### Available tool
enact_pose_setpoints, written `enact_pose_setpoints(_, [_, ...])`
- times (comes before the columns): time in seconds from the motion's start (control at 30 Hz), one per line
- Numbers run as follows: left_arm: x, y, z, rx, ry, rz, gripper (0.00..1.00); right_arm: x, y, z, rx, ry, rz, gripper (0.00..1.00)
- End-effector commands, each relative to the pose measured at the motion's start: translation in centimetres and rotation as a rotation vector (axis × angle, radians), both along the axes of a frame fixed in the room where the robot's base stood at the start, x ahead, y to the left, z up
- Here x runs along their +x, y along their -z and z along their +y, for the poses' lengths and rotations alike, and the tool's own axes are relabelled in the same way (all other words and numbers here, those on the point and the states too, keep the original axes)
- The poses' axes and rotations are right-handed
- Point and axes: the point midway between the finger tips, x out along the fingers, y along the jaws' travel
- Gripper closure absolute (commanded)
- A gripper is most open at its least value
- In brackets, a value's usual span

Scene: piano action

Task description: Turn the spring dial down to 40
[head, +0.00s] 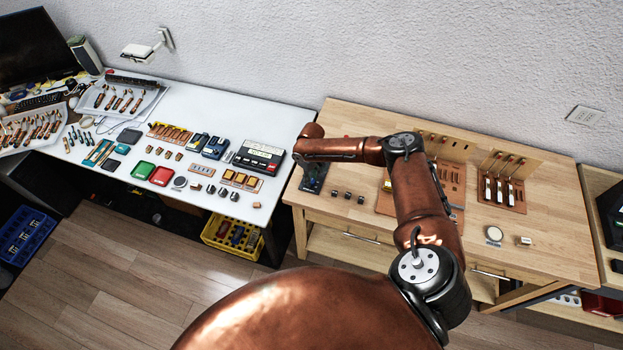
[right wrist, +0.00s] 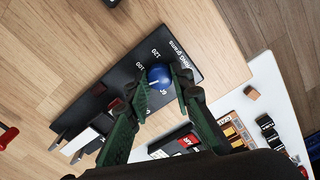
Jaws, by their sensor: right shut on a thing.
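The spring dial is a round blue knob (right wrist: 160,76) with a white pointer mark, on a black panel (right wrist: 122,76) printed with "120", "100" and "grams". In the right wrist view, my right gripper (right wrist: 162,82) has its green fingers on either side of the knob and is shut on it. The fingers and my wrist cover part of the printed scale, so I cannot read the exact setting. In the head view the dark panel (head: 313,180) lies under my right wrist at the wooden bench's left end, and the knob is hard to make out. My left gripper is not in view.
The wooden bench (head: 355,115) carries several small dark blocks (head: 347,195) right of the panel, and wooden racks (head: 505,165). A white table (head: 215,105) to the left holds many boxes and parts, including a dark device (head: 259,157) close by.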

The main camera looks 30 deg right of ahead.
Motion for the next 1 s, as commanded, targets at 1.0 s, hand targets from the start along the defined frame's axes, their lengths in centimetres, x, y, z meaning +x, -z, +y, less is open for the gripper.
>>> enact_pose_setpoints(1.0, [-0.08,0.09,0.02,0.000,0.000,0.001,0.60,-0.05,0.08,-0.09,0.000,-0.772,0.001,1.00])
